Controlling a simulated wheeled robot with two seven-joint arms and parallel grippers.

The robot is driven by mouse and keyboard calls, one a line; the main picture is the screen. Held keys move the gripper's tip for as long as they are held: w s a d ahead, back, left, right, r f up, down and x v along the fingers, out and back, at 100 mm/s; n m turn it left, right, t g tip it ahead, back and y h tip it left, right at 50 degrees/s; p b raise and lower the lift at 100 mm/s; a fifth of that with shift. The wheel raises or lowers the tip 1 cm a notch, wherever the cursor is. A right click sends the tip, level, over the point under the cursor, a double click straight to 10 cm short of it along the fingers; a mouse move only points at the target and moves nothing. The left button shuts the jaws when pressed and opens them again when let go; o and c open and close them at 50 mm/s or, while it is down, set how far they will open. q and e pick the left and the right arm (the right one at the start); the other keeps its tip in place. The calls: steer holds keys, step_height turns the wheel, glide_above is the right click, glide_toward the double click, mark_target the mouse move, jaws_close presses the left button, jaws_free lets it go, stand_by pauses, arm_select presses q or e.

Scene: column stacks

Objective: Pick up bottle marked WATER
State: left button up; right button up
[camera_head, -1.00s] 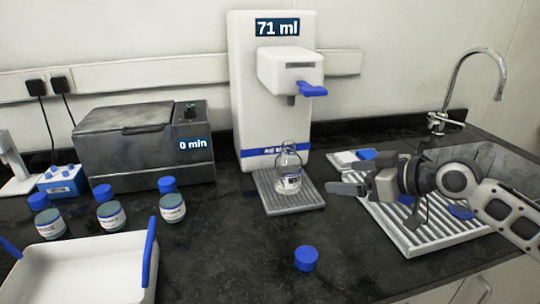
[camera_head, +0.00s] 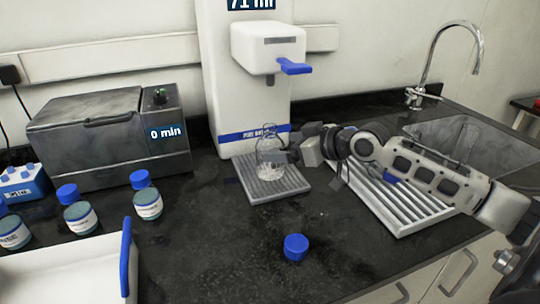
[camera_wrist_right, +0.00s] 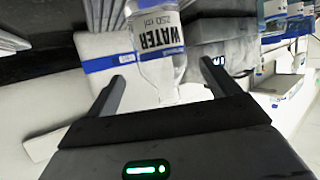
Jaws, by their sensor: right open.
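The clear WATER bottle (camera_head: 268,158) stands upright on the grated tray (camera_head: 262,188) under the white dispenser. In the right wrist view the bottle (camera_wrist_right: 158,40) carries a label reading WATER 250 ml and lies between the two finger lines of my right gripper (camera_wrist_right: 166,88). My right gripper (camera_head: 281,152) is at the bottle's right side in the head view, its jaws open around or just before the bottle's upper part. Whether the fingers touch the glass cannot be told. My left gripper is not in view.
A blue cap (camera_head: 296,247) lies on the dark counter in front. The white dispenser (camera_head: 250,100) with a blue lever stands behind the bottle. A draining rack (camera_head: 395,205) and sink are right. A grey bath (camera_head: 110,130), several capped jars and a white tray (camera_head: 60,280) are left.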

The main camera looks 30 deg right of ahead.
mark_target(264, 146)
steer(key=shift+x, duration=1.15)
steer(key=p+x, duration=0.1)
steer(key=x, duration=0.3)
steer(key=shift+w+a+f, duration=0.1)
steer(key=shift+a+f, duration=0.1)
steer(key=shift+a, duration=0.05)
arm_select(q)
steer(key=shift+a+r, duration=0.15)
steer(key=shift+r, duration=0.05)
arm_select(e)
steer(key=c, duration=1.4)
steer(key=shift+o, duration=0.2)
steer(key=shift+r, duration=0.25)
